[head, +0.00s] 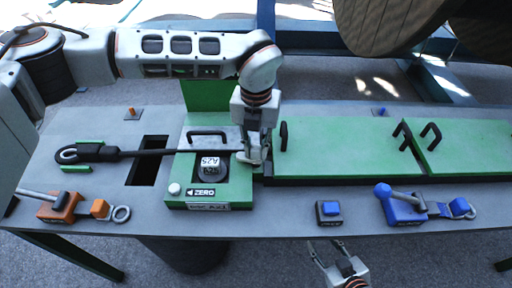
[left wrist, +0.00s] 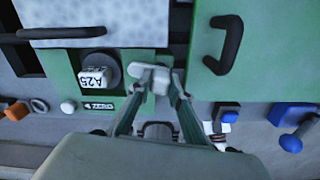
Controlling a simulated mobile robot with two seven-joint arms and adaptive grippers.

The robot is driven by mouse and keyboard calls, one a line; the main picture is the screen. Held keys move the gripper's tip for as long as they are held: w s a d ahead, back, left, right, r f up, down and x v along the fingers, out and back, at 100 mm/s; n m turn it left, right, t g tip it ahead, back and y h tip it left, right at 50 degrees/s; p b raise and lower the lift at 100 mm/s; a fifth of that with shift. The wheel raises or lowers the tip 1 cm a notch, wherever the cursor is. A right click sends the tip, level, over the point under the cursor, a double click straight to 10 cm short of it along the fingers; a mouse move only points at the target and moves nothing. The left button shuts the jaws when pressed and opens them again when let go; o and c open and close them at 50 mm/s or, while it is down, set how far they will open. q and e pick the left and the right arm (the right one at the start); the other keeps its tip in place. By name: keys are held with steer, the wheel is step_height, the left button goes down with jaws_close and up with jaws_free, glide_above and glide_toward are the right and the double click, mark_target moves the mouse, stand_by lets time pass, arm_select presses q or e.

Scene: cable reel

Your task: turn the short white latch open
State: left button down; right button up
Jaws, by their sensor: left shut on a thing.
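The short white latch (left wrist: 148,76) is at the right side of the green measuring unit (left wrist: 122,58). My left gripper (head: 252,158) reaches down over that side of the unit, and its fingers are closed on the latch. In the left wrist view my left gripper (left wrist: 152,88) has a fingertip on each side of the white piece. In the head view the gripper mostly hides the latch. My right gripper (head: 328,250) is at the bottom edge, apart from the table, with its fingers spread and nothing between them.
A black dial marked A25 (head: 210,168) sits in the unit. A black cable (head: 140,153) runs into it from the left. Green covers with black handles (head: 340,150) lie to the right. Orange (head: 58,208) and blue (head: 402,206) tools lie along the front of the grey table (head: 270,222).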

mark_target(256, 148)
arm_select(q)
steer(key=shift+n, duration=1.1)
steer(key=c, duration=1.8)
jaws_free()
steer(key=shift+c, duration=0.2)
steer(key=shift+r, duration=0.15)
step_height(256, 148, up, 12)
steer(key=shift+s+f, duration=0.1)
steer(key=shift+f, duration=0.1)
